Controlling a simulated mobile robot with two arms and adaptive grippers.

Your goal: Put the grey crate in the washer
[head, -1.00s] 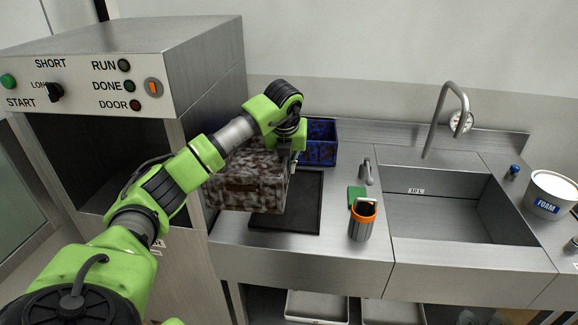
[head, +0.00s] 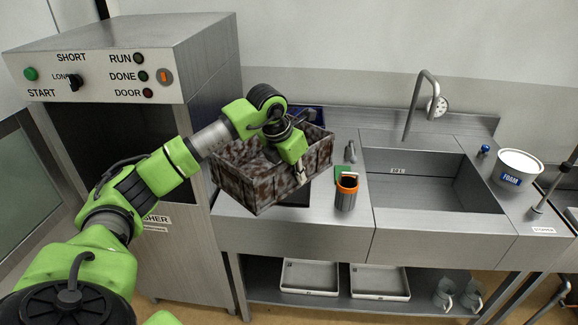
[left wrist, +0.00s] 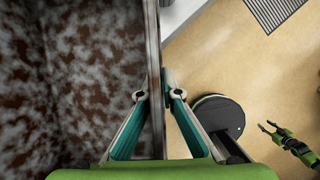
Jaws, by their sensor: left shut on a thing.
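The grey crate (head: 262,193), mottled with brown dirt, is held tilted in the air in front of the counter's left end. My left gripper (head: 302,172) is shut on its right-hand wall. In the left wrist view, the fingers (left wrist: 158,95) pinch the crate's rim, with the dirty inside to the left. The washer (head: 190,62) stands to the left with its dark chamber (head: 90,135) open; my left arm crosses in front of it. My right gripper (left wrist: 269,127) shows small at the right of the left wrist view, open and empty.
A blue crate (head: 312,112) sits behind the held crate, mostly hidden. A dark mat (head: 296,197) lies under it. White trays (head: 310,277) are below.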

